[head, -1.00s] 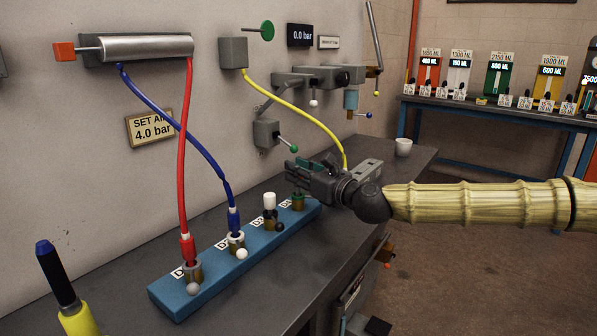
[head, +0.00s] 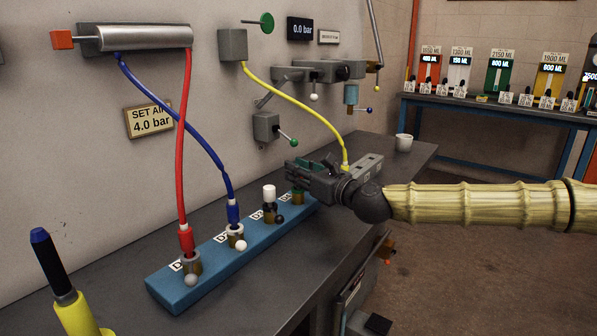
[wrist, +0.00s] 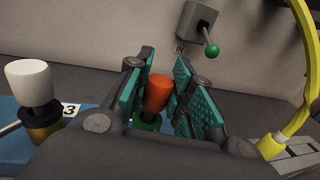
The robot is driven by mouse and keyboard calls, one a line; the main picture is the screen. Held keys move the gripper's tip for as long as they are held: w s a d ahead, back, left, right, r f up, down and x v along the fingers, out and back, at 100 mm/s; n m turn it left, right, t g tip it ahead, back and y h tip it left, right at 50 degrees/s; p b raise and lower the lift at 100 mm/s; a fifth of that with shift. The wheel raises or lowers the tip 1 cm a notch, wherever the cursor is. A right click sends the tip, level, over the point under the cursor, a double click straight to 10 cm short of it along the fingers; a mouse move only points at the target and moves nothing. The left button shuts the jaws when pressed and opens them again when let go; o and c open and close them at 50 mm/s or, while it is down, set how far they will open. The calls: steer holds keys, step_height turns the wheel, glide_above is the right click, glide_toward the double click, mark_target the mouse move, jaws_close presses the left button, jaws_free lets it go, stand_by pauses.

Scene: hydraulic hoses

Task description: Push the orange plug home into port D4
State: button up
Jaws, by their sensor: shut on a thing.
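The orange plug (wrist: 158,88) stands between my gripper's teal finger pads in the wrist view, with a dark stem below it. Under it is a green ring (wrist: 147,122), on the port at the far end of the blue block (head: 205,268). My gripper is shut on the orange plug. In the head view the fingers hide the plug. How deep the plug sits cannot be told.
A white-capped plug (head: 269,192) stands in the neighbouring port. Blue (head: 233,210) and red (head: 186,240) hose plugs stand in the nearer ports. The yellow hose (head: 300,112) runs down behind my gripper to a grey block (head: 366,166). A white cup (head: 403,142) stands behind.

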steer(key=shift+f, duration=0.3)
steer(key=o, duration=0.9)
steer(key=shift+r, duration=0.1)
steer(key=shift+o, duration=0.2)
steer(key=v, duration=1.2)
